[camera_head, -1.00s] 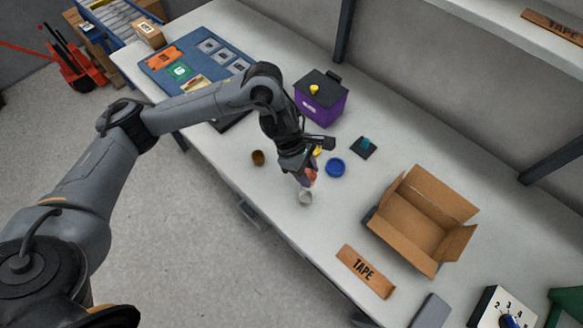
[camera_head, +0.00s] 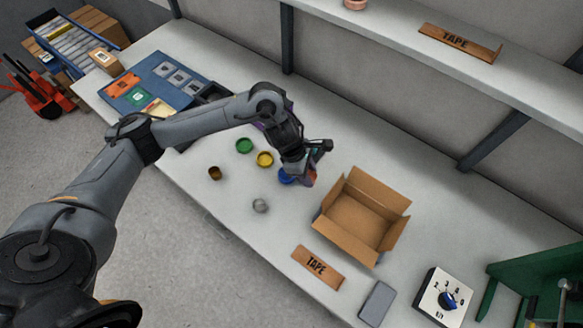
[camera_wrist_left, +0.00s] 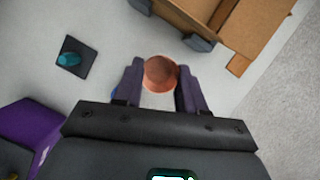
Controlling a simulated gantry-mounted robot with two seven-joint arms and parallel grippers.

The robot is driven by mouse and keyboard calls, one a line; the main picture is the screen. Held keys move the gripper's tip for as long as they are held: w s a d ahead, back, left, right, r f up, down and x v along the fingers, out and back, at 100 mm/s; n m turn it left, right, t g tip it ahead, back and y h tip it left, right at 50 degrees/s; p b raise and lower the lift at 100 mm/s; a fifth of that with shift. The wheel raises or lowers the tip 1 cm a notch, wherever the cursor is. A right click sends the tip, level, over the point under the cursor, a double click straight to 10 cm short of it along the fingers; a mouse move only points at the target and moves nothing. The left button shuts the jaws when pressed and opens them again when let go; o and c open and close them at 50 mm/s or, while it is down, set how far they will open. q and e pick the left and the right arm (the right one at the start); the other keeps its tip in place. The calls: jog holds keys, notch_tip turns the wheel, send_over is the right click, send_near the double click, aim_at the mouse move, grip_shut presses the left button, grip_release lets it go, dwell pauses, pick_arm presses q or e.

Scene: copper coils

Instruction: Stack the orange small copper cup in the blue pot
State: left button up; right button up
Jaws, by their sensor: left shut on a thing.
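My left gripper (camera_head: 310,180) is shut on the small orange copper cup, which shows between the two fingers in the left wrist view (camera_wrist_left: 160,73). In the head view the gripper mostly hides the cup. The blue pot (camera_head: 285,177) stands on the table just left of the gripper's fingers in the head view and is partly covered by them. The cup is beside or over the pot's right side; I cannot tell its height above it. My right gripper is not in view.
A yellow pot (camera_head: 265,159), a green pot (camera_head: 244,146), a brown cup (camera_head: 215,173) and a grey cup (camera_head: 261,206) stand to the left. An open cardboard box (camera_head: 360,220) is close on the right. A TAPE block (camera_head: 318,267) lies in front.

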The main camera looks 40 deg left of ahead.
pick_arm(q)
jog(key=a+f, duration=0.2)
jog(key=a, duration=0.1)
jog(key=a+f, duration=0.2)
jog(key=a, duration=0.1)
jog(key=w+a+f, duration=0.1)
jog(key=a+f, duration=0.1)
jog(key=a, duration=0.2)
jog(key=shift+w+p, duration=0.1)
jog(key=shift+p, duration=0.2)
jog(key=shift+f, duration=2.05)
